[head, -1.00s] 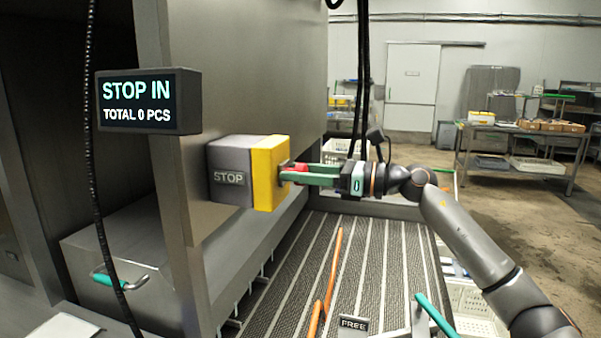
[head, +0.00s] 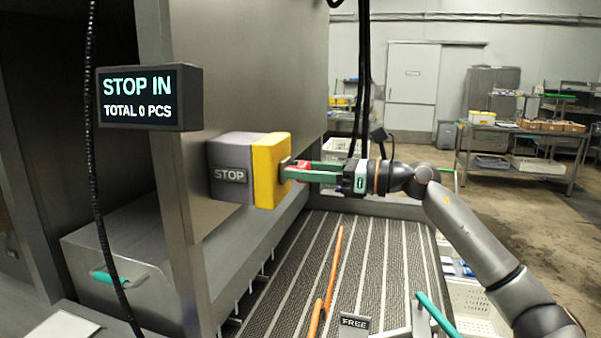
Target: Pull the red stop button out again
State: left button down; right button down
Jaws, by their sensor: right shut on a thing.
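The stop box (head: 231,170), grey with a yellow front plate (head: 270,170) and a STOP label, is fixed to the steel machine wall. The red stop button (head: 303,165) sticks out from the yellow plate, partly hidden by green fingers. My right gripper (head: 300,170) comes in from the right and is shut on the red button. A display (head: 150,98) above reads STOP IN and TOTAL 0 PCS. My left gripper is not in view.
A ribbed conveyor bed (head: 360,260) with orange bars (head: 333,270) lies below the arm. A FREE sign (head: 354,322) and a teal handle (head: 436,315) are at the front. Black cables (head: 363,80) hang behind the gripper. A table (head: 520,140) stands far right.

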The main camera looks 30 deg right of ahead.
jog(key=shift+s+d+f+b, duration=0.2)
jog(key=shift+s+d+b, duration=0.1)
jog(key=shift+s, duration=0.05)
jog(key=shift+s+d+r, duration=0.1)
jog(key=shift+r, duration=0.05)
jog(key=c, duration=0.7)
grip_release()
jog(key=o, duration=0.3)
jog(key=shift+s+d+r, duration=0.1)
jog(key=shift+s, duration=0.05)
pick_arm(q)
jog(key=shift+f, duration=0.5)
pick_arm(e)
jog(key=shift+o, duration=0.6)
